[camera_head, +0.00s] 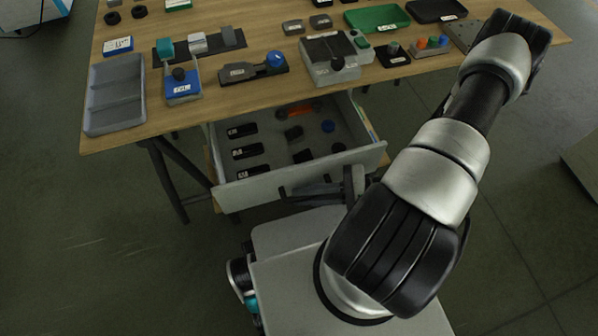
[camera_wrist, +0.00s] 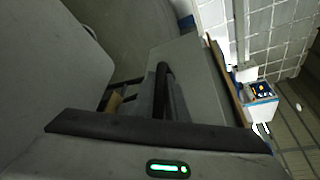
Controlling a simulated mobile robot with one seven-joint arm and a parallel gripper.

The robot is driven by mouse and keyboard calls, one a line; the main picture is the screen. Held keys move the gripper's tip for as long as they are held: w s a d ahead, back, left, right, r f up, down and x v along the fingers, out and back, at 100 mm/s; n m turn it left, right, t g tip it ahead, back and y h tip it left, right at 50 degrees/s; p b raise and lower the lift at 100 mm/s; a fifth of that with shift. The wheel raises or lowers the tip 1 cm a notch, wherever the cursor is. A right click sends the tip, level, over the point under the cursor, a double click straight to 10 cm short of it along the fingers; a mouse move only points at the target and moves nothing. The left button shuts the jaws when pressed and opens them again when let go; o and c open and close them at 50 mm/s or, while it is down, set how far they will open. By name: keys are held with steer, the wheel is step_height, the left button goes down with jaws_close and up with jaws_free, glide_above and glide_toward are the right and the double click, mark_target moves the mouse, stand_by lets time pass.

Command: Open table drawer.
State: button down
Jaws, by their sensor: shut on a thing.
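The table drawer (camera_head: 242,191) is pulled well out from under the wooden table (camera_head: 215,92), with its inside showing. Its grey front panel also shows in the wrist view (camera_wrist: 200,82). My gripper (camera_head: 318,190) is at the outer side of the drawer front, right of its middle, shut on the drawer handle. In the wrist view the handle is a dark bar (camera_wrist: 161,80) standing off the panel. In the head view my gripper mostly hides the handle, and my arm covers the right side beside the drawer.
In the drawer lie several black items (camera_head: 246,152), a blue round piece (camera_head: 328,126) and an orange-red piece (camera_head: 299,110). On the tabletop are a grey tray (camera_head: 101,94), a green tray (camera_head: 377,18) and small fixtures.

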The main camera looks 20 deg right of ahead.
steer(key=shift+s, duration=1.75)
steer(key=c, duration=1.8)
jaws_free()
steer(key=shift+o, duration=0.2)
steer(key=p+v, duration=0.1)
steer(key=v, duration=1.6)
steer(key=shift+d+p, duration=0.25)
steer(key=shift+p, duration=0.15)
steer(key=shift+s+r, duration=0.1)
